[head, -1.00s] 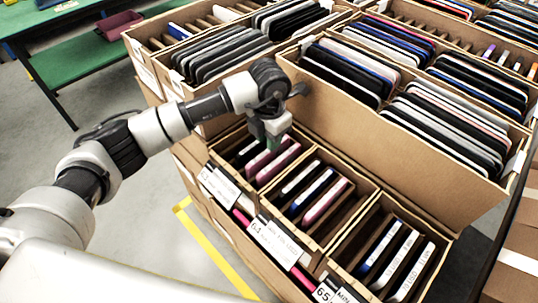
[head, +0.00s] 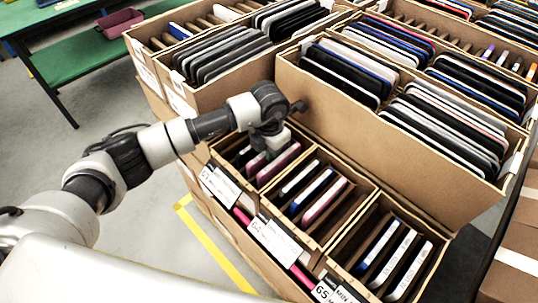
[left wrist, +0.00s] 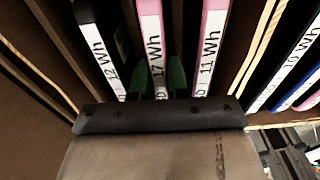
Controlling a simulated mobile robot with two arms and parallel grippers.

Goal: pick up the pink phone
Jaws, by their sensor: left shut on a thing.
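My left gripper (head: 266,150) is down in the front-left carton compartment. In the left wrist view its green-tipped fingers (left wrist: 160,77) are on either side of a pink phone (left wrist: 150,28) labelled 17 Wh, shut on it. The phone still stands in the compartment, and its lower part is hidden. A second pink phone (left wrist: 212,35), labelled 11 Wh, stands just to the right; it also shows in the head view (head: 279,164). A black phone (left wrist: 98,45) labelled 12 Wh leans at the left. My right gripper is not in view.
The compartment's cardboard divider (left wrist: 255,55) is close on the right. Neighbouring compartments hold several phones (head: 322,200). A taller carton wall (head: 350,125) rises behind. A green table (head: 80,55) stands at the back left, with open floor before it.

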